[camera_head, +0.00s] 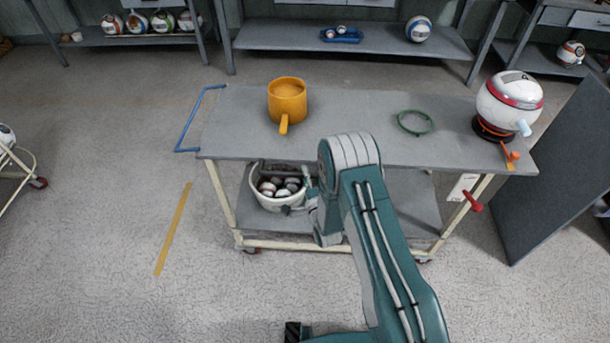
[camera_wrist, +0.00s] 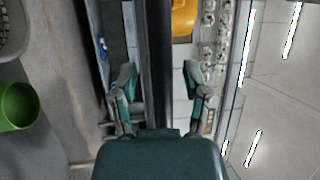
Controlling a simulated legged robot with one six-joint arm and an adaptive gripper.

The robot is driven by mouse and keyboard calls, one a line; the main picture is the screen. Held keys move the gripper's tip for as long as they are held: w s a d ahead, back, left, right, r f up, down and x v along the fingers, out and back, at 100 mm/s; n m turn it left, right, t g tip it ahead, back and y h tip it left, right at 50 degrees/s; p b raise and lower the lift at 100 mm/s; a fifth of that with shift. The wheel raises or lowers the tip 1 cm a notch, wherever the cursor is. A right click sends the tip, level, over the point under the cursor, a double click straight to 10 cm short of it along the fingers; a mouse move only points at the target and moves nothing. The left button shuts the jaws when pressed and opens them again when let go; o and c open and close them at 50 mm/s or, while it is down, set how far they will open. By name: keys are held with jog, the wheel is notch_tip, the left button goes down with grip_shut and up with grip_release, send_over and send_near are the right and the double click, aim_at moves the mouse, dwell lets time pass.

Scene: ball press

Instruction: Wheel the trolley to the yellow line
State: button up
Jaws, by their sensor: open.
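The trolley (camera_head: 350,142) has a grey top, pale legs, a lower shelf and casters. A blue handle (camera_head: 183,128) sticks out at its left end. The yellow line (camera_head: 173,230) is on the floor left of the trolley, apart from its casters. My gripper (camera_head: 284,190) is at the trolley's near side, just below the top edge and partly hidden by my arm. In the wrist view my gripper (camera_wrist: 160,80) is open, its fingers either side of a long dark bar or edge. I cannot tell whether they touch it.
On the top stand an orange mug (camera_head: 287,100), a green ring (camera_head: 415,122) and a white ball-shaped device (camera_head: 509,102). A white bucket of balls (camera_head: 276,200) is on the lower shelf. A dark panel (camera_head: 562,165) leans at right.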

grip_shut()
jog(key=shift+a, duration=0.1)
